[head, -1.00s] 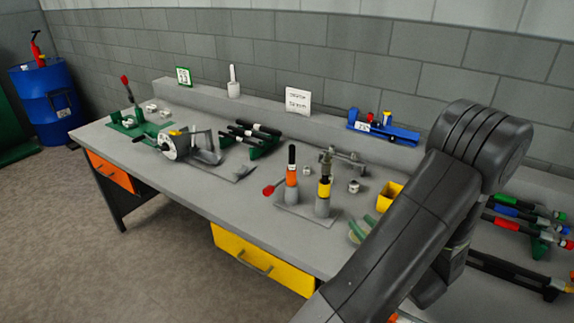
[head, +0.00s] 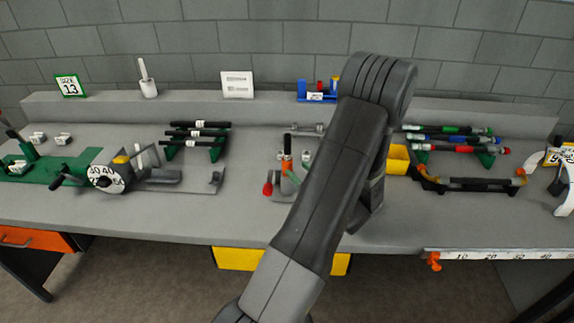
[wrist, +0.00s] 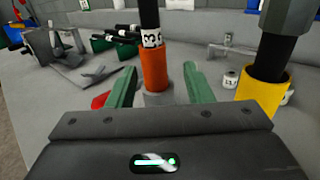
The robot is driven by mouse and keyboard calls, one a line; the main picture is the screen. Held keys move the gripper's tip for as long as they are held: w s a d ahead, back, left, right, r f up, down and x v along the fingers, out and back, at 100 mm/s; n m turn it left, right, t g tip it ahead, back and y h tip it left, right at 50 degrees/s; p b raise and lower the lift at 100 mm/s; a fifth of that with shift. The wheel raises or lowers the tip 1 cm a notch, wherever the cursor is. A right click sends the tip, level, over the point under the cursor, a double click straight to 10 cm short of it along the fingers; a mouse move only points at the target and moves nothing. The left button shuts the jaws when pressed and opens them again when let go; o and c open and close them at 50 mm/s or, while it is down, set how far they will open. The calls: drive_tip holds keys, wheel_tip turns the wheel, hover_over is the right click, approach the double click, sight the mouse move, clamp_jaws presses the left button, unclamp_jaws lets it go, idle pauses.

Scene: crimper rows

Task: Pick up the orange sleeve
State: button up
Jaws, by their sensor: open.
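The orange sleeve (wrist: 154,68) is upright on a grey post, with a black rod with a white label rising above it. My gripper (wrist: 160,70) is open, with one green finger on each side of the sleeve in the wrist view. Gaps show on both sides, and I cannot tell how far the sleeve sits between the fingertips. In the head view the orange sleeve (head: 286,167) shows just left of my arm, which hides most of my gripper.
A yellow sleeve (wrist: 264,88) on a black rod stands close to the right. A red knob (head: 267,189) lies low at the left of the stand. A crank tool with a dial (head: 107,177) is farther left. A yellow bin (head: 397,159) is right of my arm.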

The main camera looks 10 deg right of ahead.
sight(292, 165)
drive_tip(key=p+x, duration=0.1)
drive_tip(key=x, duration=0.3)
drive_tip(key=shift+w+a, duration=0.15)
drive_tip(key=shift+a, duration=0.05)
drive_tip(key=shift+c, duration=0.5)
drive_tip(key=c, duration=0.7)
drive_tip(key=shift+r, duration=0.15)
